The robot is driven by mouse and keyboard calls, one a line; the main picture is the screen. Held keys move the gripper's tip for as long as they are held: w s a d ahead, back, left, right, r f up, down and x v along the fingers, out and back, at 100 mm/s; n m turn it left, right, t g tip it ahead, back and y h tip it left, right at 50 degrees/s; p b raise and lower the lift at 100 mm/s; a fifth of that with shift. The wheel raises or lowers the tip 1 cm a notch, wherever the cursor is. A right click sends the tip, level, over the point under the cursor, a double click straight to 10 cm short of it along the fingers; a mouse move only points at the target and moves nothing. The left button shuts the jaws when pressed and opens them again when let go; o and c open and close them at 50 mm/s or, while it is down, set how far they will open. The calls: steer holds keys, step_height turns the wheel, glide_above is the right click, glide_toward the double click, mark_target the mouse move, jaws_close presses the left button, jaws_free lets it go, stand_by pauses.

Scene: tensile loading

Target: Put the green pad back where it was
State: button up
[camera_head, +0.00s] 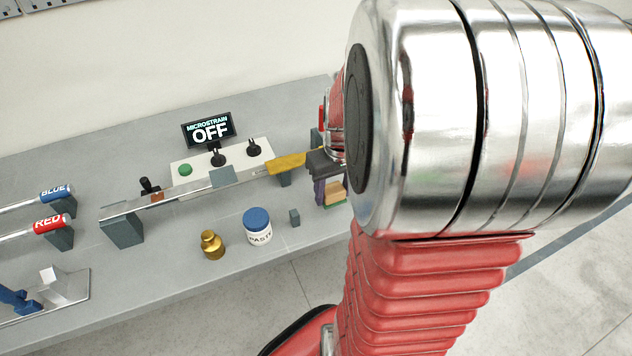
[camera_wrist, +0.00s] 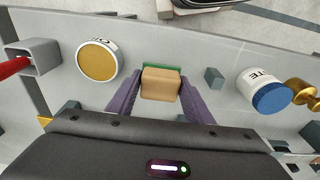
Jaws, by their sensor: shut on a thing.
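The green pad is a tan block with a green face; the tan part (camera_wrist: 161,84) and the green edge (camera_wrist: 161,67) show in the wrist view. My gripper (camera_wrist: 158,92) has its two purple fingers shut on the sides of the tan block. The head view shows my gripper (camera_head: 325,190) and the green pad (camera_head: 335,196) at the right part of the bench, partly hidden by my arm. The green face is on the lower side there. I cannot tell how high it is above the bench.
A paste jar with a blue lid (camera_head: 257,226), a brass weight (camera_head: 212,245) and a small grey block (camera_head: 294,217) stand on the bench (camera_head: 180,272). A long metal bar (camera_head: 160,199) lies behind them. A gold-topped round container (camera_wrist: 98,60) stands left in the wrist view.

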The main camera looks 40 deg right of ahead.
mark_target(333, 201)
steer(key=shift+f, duration=0.15)
steer(key=shift+f, duration=1.85)
steer(key=shift+f, duration=0.1)
steer(key=o, duration=1)
steer(key=r, duration=0.4)
steer(key=s+r, duration=0.1)
steer(key=r, duration=0.7)
steer(key=shift+s+a+r, duration=0.1)
steer(key=shift+s+a, duration=0.1)
steer(key=shift+s, duration=0.05)
